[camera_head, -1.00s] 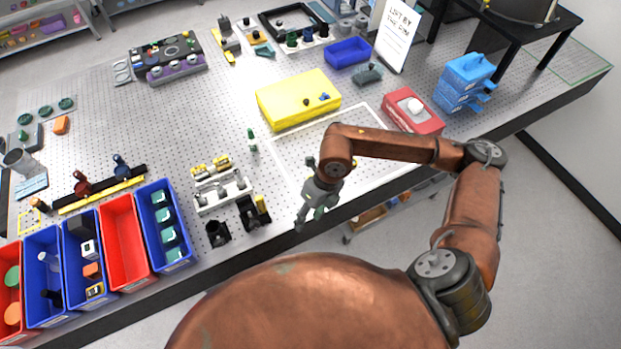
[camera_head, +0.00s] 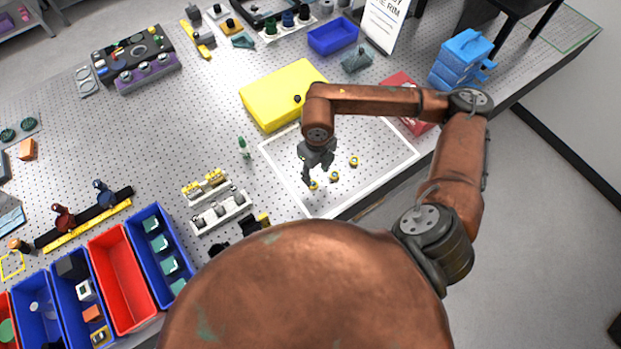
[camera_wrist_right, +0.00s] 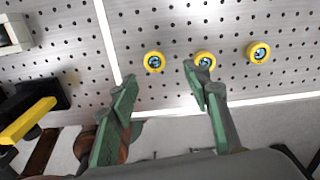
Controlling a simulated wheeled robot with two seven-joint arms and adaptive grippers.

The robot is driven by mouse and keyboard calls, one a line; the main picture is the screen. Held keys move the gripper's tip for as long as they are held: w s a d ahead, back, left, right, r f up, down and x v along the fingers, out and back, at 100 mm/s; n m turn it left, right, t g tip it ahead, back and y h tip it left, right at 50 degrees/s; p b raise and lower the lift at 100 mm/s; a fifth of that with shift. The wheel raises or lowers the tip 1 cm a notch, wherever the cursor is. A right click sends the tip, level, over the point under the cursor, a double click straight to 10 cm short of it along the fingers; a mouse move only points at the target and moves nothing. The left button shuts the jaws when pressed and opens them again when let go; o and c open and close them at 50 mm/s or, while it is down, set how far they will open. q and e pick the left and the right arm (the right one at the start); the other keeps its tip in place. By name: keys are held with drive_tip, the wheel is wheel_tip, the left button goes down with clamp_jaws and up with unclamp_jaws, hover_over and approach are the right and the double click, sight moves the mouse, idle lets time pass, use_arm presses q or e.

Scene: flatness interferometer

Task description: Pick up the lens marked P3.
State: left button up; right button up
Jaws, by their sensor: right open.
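Three small lenses in yellow rings lie in a row inside the white-outlined area (camera_head: 385,157) of the perforated table. In the head view they are the left lens (camera_head: 314,185), the middle lens (camera_head: 334,176) and the right lens (camera_head: 353,161). The right wrist view also shows the left (camera_wrist_right: 154,62), middle (camera_wrist_right: 205,60) and right (camera_wrist_right: 258,52) ones. No marking is readable, so I cannot tell which is P3. My right gripper (camera_head: 314,172) is open and empty above the table near them. In its wrist view, the fingertips (camera_wrist_right: 161,84) point toward the left and middle lenses.
A yellow case (camera_head: 282,92) lies behind the lenses, and a red box (camera_head: 402,82) is partly hidden by my right arm. A white rack (camera_head: 221,211) stands to the left. Blue and red bins (camera_head: 122,275) line the front left. The outlined area is otherwise mostly clear.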

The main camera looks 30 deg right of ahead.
sight(313, 183)
drive_tip(key=f, duration=0.1)
drive_tip(key=a+f, duration=0.1)
drive_tip(key=f, duration=0.1)
drive_tip(key=shift+w+p, duration=0.2)
drive_tip(key=shift+p, duration=0.2)
wheel_tip(313, 183, down, 2)
drive_tip(key=shift+w+f, duration=0.1)
drive_tip(key=shift+f, duration=0.6)
drive_tip(key=c, duration=0.8)
use_arm(q)
drive_tip(key=shift+s+r, duration=0.6)
drive_tip(key=shift+s, duration=0.25)
use_arm(e)
drive_tip(key=shift+d, duration=0.1)
drive_tip(key=shift+c, duration=1.4)
